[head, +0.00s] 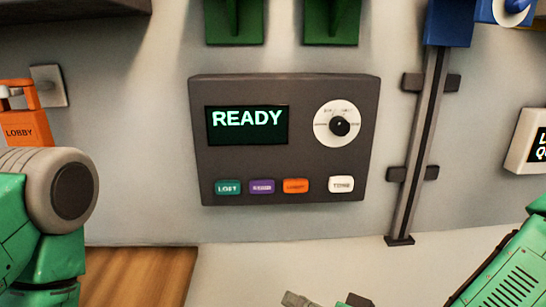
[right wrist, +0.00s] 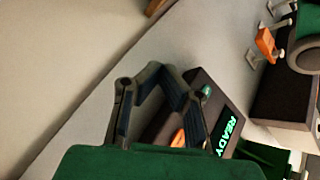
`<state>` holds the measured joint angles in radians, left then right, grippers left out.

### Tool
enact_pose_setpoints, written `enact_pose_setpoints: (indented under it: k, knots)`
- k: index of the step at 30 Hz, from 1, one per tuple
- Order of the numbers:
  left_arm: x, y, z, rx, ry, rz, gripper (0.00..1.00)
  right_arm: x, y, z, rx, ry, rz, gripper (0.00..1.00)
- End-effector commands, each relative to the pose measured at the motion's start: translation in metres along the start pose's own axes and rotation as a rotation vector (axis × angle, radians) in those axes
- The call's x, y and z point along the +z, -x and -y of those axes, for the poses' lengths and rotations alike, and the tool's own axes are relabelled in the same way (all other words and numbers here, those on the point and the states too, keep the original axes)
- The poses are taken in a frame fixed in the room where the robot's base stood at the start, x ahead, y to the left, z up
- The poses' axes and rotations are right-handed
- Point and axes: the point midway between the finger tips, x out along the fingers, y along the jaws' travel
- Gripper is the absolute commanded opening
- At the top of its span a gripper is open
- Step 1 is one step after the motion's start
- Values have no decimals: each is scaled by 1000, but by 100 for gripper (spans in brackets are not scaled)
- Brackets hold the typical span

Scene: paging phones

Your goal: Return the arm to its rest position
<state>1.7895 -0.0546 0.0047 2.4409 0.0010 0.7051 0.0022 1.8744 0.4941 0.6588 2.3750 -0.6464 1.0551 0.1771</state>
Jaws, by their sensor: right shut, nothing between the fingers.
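My right arm (head: 510,265) comes in at the lower right of the head view. Its gripper (head: 300,299) shows only in part at the bottom edge, low and in front of the wall panel. In the right wrist view the right gripper (right wrist: 160,72) is shut and empty, its fingertips together and apart from the panel. My left arm (head: 50,205) stands at the left edge of the head view. Its gripper is out of view.
A dark wall panel (head: 300,165) has a READY screen (head: 247,125), a dial (head: 338,125) and several coloured buttons. An orange LOBBY phone (head: 24,125) hangs at the left. A dark vertical rail (head: 422,140) runs beside the panel. A wooden surface (head: 145,272) lies below.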

Motion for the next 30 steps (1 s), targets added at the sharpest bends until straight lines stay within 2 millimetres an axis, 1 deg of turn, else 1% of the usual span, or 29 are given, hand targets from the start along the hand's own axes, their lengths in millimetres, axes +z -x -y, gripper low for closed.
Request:
enact_pose_setpoints:
  k: [1, 2, 3, 5, 6, 8, 9, 11, 12, 14, 15, 18, 21, 24, 30]
  knots:
    - [0, -9, 0, 0, 0, 0, 40, 34, 4, -32, 80, 4, 77, 0]
    - [1, -12, 0, 0, 0, 0, 40, 50, 9, -48, 127, 7, 119, 0]
    - [1, -16, 0, 0, 0, 0, 40, 70, 16, -70, 191, 13, 174, 0]
    - [1, -21, 0, 0, 0, 0, 40, 99, 32, -103, 289, 24, 256, 0]
    - [1, -25, 0, 0, 0, 0, 40, 118, 44, -125, 356, 32, 311, 0]
    - [2, -30, 0, 0, 0, 0, 40, 143, 67, -157, 458, 48, 393, 0]
    - [2, -34, 0, 0, 0, 0, 40, 158, 84, -178, 529, 59, 447, 0]
    - [2, -40, 0, 0, 0, 0, 40, 176, 112, -208, 635, 82, 525, 0]
    - [2, -44, 0, 0, 0, 0, 40, 186, 132, -226, 705, 97, 573, 0]
    - [3, -50, 0, 0, 0, 0, 40, 196, 162, -251, 806, 120, 639, 0]
    - [3, -53, 0, 0, 0, 0, 40, 200, 181, -265, 868, 135, 677, 0]
    - [3, -59, 0, 0, 0, 0, 40, 203, 220, -290, 998, 166, 747, 0]
    - [3, -62, 0, 0, 0, 0, 40, 201, 246, -303, 1081, 186, 785, 0]
    - [4, -63, 0, 0, 0, 0, 40, 199, 257, -308, 1119, 194, 801, 0]
    - [3, -62, 0, 0, 0, 0, 40, 198, 258, -308, 1123, 194, 802, 0]
